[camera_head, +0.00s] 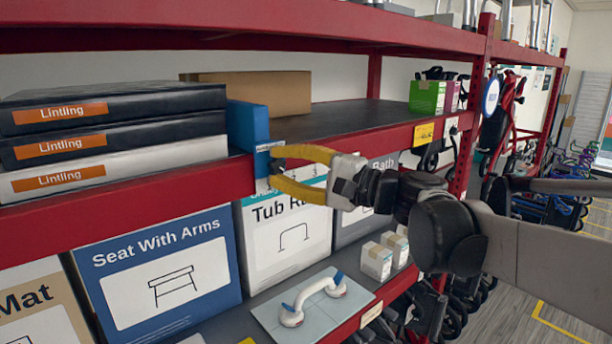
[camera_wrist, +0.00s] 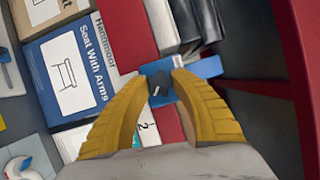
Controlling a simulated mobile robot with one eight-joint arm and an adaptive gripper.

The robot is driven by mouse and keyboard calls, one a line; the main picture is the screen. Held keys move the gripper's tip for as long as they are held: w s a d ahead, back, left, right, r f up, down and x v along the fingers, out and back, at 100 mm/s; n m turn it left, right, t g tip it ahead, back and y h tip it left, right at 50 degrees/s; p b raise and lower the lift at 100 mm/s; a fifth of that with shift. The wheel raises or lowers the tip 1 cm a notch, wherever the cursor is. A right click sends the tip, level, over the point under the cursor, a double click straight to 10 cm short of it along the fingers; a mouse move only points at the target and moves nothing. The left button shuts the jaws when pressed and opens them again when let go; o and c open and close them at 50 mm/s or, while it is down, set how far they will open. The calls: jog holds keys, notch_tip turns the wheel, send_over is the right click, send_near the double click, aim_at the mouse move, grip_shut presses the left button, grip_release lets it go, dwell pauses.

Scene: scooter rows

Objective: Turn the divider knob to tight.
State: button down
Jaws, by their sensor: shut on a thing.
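The blue divider (camera_head: 247,127) stands upright at the front edge of the upper shelf, right beside the stack of Lintling boxes. It also shows in the wrist view (camera_wrist: 207,68). Its dark knob (camera_wrist: 160,92) is on the front face and bears a small pale mark. I cannot read which setting the knob points to. My gripper (camera_head: 274,166) has yellow curved fingers, shut on the knob from both sides. In the wrist view the fingertips (camera_wrist: 163,82) touch it left and right. In the head view the fingers mostly hide the knob.
The Lintling boxes (camera_head: 110,125) fill the shelf left of the divider; the shelf to its right (camera_head: 345,118) is mostly bare. The red shelf edge (camera_head: 130,201) runs behind my fingers. Below are a Seat With Arms box (camera_head: 160,265), a Tub Rail box (camera_head: 285,240) and a white grab handle (camera_head: 312,300).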

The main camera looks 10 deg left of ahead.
jog(key=shift+m+t+y+b, duration=0.55)
jog(key=shift+m+b, duration=0.35)
jog(key=shift+m, duration=1)
jog(key=c, duration=1)
grip_release()
jog(key=v, duration=1.2)
jog(key=shift+f, duration=0.1)
